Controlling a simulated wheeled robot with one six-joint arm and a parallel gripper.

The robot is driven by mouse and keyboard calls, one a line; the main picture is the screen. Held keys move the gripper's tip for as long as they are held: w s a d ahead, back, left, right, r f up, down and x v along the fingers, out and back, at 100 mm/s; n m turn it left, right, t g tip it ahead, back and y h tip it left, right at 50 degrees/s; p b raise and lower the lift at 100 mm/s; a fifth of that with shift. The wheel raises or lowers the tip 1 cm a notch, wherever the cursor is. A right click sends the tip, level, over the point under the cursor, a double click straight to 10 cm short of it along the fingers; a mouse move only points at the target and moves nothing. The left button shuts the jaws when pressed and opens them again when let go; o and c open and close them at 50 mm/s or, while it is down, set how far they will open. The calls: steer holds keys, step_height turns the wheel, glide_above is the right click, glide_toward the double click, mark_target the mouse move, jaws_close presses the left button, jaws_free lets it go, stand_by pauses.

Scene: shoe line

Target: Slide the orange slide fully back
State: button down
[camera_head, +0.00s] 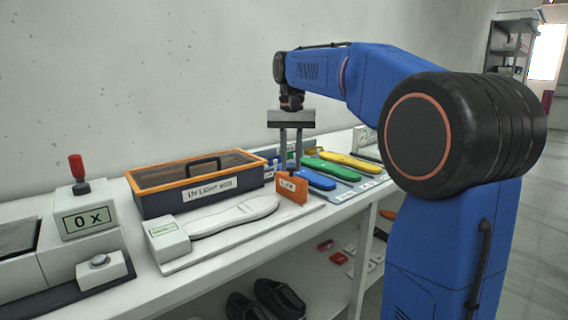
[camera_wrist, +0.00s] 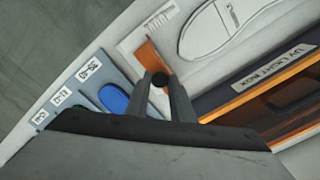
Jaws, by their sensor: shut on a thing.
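The orange slide (camera_head: 291,189) is an upright orange block with a small label, at the right end of a white measuring board (camera_head: 185,262). It also shows in the wrist view (camera_wrist: 149,55), just beyond my fingertips. A white shoe-sole shape (camera_head: 235,216) lies on the board, between the slide and a white labelled heel block (camera_head: 167,239). There is a gap between the sole's toe end and the slide. My gripper (camera_head: 290,172) points down with its fingers shut on the top of the orange slide, and it also shows in the wrist view (camera_wrist: 160,80). The fingers hide part of the slide.
A UV light box (camera_head: 197,183) with an orange rim stands behind the board. Blue, green and yellow insoles (camera_head: 334,168) lie on a labelled tray to the right. A device reading "0 x" (camera_head: 88,220) stands at left. Shoes (camera_head: 278,298) sit on the lower shelf.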

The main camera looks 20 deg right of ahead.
steer(key=shift+w+d, duration=0.25)
steer(key=shift+d, duration=0.55)
steer(key=shift+w+d, duration=0.25)
steer(key=shift+d, duration=0.5)
steer(key=shift+r, duration=0.1)
steer(key=c, duration=1.5)
jaws_free()
steer(key=shift+d, duration=0.15)
steer(key=shift+c, duration=0.2)
